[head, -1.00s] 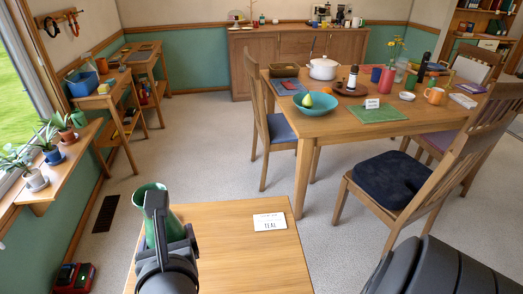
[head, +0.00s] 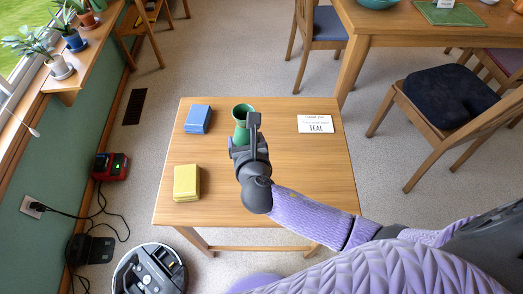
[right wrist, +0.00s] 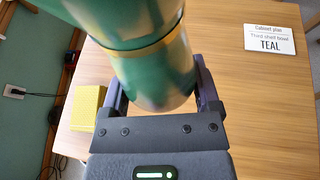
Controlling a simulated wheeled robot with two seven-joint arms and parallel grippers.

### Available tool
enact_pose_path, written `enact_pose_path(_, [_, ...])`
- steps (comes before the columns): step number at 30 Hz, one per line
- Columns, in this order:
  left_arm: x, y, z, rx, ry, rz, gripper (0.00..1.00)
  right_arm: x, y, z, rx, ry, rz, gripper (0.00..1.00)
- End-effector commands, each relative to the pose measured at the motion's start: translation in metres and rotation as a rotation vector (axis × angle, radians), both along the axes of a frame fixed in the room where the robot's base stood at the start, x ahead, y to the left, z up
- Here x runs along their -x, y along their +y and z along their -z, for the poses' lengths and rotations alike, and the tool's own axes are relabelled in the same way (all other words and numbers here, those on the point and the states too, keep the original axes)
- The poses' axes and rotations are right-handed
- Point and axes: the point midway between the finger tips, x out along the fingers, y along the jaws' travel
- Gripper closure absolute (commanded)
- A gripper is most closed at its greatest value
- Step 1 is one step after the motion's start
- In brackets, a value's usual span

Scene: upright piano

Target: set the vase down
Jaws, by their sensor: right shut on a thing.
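The green vase (head: 242,112) is in my right gripper (head: 250,136), over the small wooden table (head: 285,170), near its middle toward the far side. In the right wrist view the vase (right wrist: 158,65) fills the upper middle, with a gold-toned band around it, between the two fingers of the right gripper (right wrist: 158,92). The gripper is shut on it. In the head view the vase looks about upright, its mouth showing at the top. The gripper hides its lower part, so I cannot tell whether its base touches the table. My left gripper is not in view.
On the table are a blue block (head: 198,118), a yellow block (head: 187,182) and a white card (head: 315,124) reading TEAL. Bare wood lies around the vase. A chair with a dark cushion (head: 447,103) stands to the right. A red device (head: 110,166) is on the floor at left.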

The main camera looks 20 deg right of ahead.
Motion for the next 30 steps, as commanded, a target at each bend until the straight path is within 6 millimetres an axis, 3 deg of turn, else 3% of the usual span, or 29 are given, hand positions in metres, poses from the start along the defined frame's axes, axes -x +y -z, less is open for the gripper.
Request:
enact_pose_path(1, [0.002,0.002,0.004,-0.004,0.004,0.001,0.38,0.0,-0.001,0.013,0.003,0.003,-0.01,0.9])
enact_pose_path(5, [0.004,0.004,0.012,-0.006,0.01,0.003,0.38,0.0,-0.003,0.031,0.0,0.0,-0.023,0.9])
enact_pose_path(12, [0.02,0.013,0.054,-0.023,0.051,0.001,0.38,0.001,-0.002,0.092,0.0,0.004,-0.024,0.9])
enact_pose_path(18, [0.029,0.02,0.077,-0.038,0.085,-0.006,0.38,0.0,-0.002,0.126,0.0,0.002,-0.023,0.9])
enact_pose_path(29, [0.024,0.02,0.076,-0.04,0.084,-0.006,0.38,0.0,-0.002,0.125,0.001,-0.002,-0.023,0.9])
enact_pose_path(30, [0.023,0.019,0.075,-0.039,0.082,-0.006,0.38,0.0,-0.002,0.124,0.001,-0.002,-0.023,0.12])
